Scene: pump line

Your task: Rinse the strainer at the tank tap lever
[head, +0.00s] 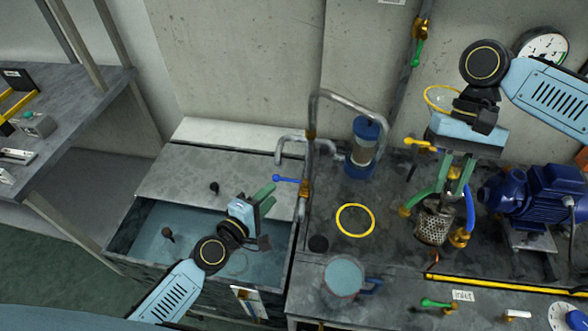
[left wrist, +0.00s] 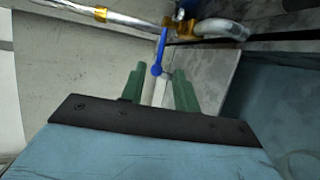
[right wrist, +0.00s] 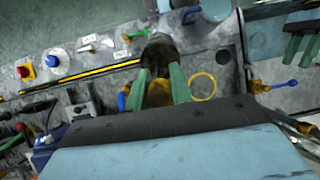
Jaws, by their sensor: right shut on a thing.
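The strainer (head: 434,222), a perforated metal cylinder, hangs upright from my right gripper (head: 455,182) above the right bench. The right gripper's green fingers are shut on its top; a brass-coloured part shows between them in the right wrist view (right wrist: 159,93). The tank (head: 120,228) holds bluish water at the left. The blue tap lever (head: 287,179) sits on a brass valve on the pipe at the tank's right edge. My left gripper (head: 266,196) is open and empty over the tank, just left of the lever. In the left wrist view the lever (left wrist: 157,62) is beyond its fingertips, apparently untouched.
A yellow ring (head: 355,220) lies on the bench, with a bluish mug (head: 344,277) in front. A blue-capped filter (head: 362,148) stands behind. A blue pump motor (head: 545,193) is right of the strainer. Pipes rise between the tank and the filter.

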